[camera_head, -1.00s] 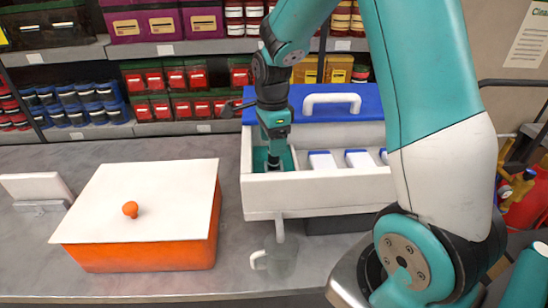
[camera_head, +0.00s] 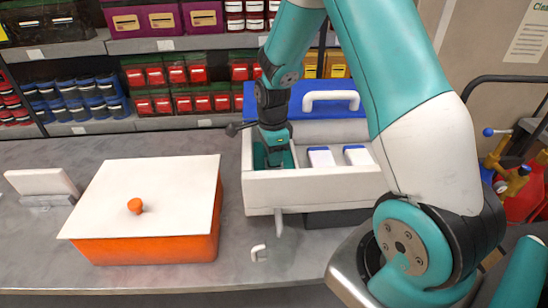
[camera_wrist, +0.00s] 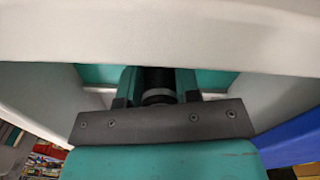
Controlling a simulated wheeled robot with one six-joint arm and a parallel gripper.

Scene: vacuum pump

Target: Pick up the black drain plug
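My gripper (camera_head: 274,163) points down into the left compartment of the white tank (camera_head: 315,190) in the head view. In the wrist view its two teal fingers (camera_wrist: 157,92) stand apart. A black round piece with a grey ring, which looks like the black drain plug (camera_wrist: 157,80), shows between them. Narrow dark gaps seem to lie beside it, so the gripper looks open around the plug. The fingertips are hidden, and contact cannot be made out. In the head view the plug is hidden by the gripper and the tank wall.
White bottles with blue tops (camera_head: 321,158) stand in the tank just right of my gripper. A blue lid (camera_head: 330,100) with a white handle is behind. An orange box (camera_head: 150,250) with a white lid stands to the left.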

